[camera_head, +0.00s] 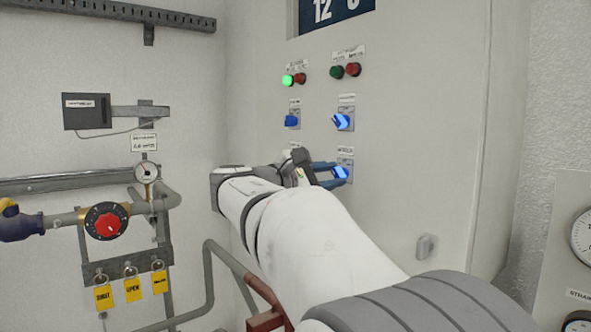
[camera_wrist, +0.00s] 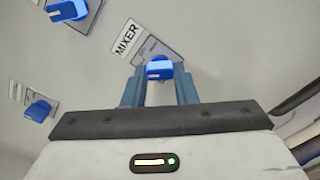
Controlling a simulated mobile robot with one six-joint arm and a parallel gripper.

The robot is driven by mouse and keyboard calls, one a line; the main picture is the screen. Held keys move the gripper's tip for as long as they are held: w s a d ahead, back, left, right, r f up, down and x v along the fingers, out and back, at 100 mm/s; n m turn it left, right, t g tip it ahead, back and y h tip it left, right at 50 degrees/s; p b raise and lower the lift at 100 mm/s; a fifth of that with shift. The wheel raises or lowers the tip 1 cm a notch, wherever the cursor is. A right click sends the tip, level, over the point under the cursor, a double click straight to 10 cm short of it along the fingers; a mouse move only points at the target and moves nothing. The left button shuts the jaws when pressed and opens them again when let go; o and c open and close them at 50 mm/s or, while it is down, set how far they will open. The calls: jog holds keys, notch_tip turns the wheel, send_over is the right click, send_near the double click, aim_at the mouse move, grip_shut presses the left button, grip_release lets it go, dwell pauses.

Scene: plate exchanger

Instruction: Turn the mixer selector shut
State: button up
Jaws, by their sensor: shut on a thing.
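The mixer selector (camera_head: 341,173) is a blue, lit knob on the pale cabinet face, lowest in the right column of selectors. In the wrist view the selector (camera_wrist: 159,70) sits below a plate (camera_wrist: 127,38) reading MIXER. My gripper (camera_head: 331,173) reaches it from the left in the head view. In the wrist view my gripper (camera_wrist: 160,78) has its two blue fingers on either side of the knob, shut on it. The fingers hide part of the knob's sides, and its exact pointing is hard to tell.
Another lit blue selector (camera_head: 343,122) sits just above, and a blue selector (camera_head: 291,121) to its left. Green and red lamps (camera_head: 345,70) are higher up. A pipe with a red-centred dial (camera_head: 106,221) and yellow tags (camera_head: 132,289) is at left. Gauges (camera_head: 583,236) are at far right.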

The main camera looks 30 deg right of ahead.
jog(key=shift+n, duration=0.4)
jog(key=o, duration=1)
jog(key=shift+s+a+b, duration=0.15)
jog(key=shift+a+b, duration=0.25)
jog(key=shift+a, duration=1.6)
jog(key=shift+s+a+b, duration=0.15)
jog(key=shift+a+b, duration=0.25)
jog(key=shift+a, duration=1.55)
jog(key=shift+f, duration=0.15)
